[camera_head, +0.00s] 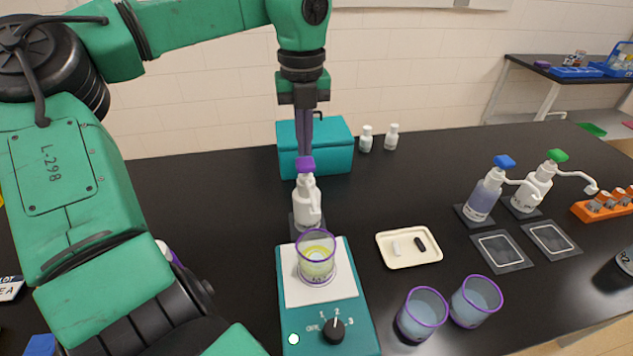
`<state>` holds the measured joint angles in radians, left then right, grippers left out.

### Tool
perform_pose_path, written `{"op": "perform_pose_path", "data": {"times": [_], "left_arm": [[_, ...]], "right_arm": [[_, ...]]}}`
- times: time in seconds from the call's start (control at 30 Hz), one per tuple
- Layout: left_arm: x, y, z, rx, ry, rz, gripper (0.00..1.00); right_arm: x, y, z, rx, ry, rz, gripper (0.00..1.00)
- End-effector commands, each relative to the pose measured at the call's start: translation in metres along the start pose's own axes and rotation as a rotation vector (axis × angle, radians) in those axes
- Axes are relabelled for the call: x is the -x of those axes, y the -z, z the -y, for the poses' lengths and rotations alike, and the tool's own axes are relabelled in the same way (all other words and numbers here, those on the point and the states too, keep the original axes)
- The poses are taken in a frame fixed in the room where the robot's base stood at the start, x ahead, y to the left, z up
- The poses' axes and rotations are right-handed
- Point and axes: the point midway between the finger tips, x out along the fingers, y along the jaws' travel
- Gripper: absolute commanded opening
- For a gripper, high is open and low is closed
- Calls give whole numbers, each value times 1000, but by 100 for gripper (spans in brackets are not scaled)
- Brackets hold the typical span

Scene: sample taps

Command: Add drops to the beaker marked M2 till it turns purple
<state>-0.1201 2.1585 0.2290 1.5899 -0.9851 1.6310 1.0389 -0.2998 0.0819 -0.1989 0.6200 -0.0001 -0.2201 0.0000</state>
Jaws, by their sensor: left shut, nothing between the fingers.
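A purple-rimmed beaker (316,262) with pale yellow liquid stands on the white top of a teal stirrer (328,306). Its marking is too small for me to read. A white pump bottle (307,203) with a purple top (304,164) stands just behind it, its spout toward the beaker. My left gripper (304,152) points straight down, shut and empty, with its tips at or just above the purple top; I cannot tell whether they touch. Two more purple-rimmed beakers with blue-grey liquid, one on the left (422,314) and one on the right (475,301), stand at the front. My right gripper is out of view.
A cream tray (409,262) holds a white and a black small bar. Blue-topped (486,193) and green-topped (538,186) pump bottles stand right, behind dark square pads (501,266). An orange rack (606,206) is far right. A teal box (338,157) stands behind my gripper.

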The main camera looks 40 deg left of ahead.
Motion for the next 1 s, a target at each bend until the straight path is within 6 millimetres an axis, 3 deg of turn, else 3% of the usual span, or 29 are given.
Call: {"op": "perform_pose_path", "data": {"times": [0.8,1.0], "left_arm": [[-30,0,0,0,-1,-1,0],[-29,0,0,0,-2,-2,0]], "right_arm": [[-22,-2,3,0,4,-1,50],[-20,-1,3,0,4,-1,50]]}}
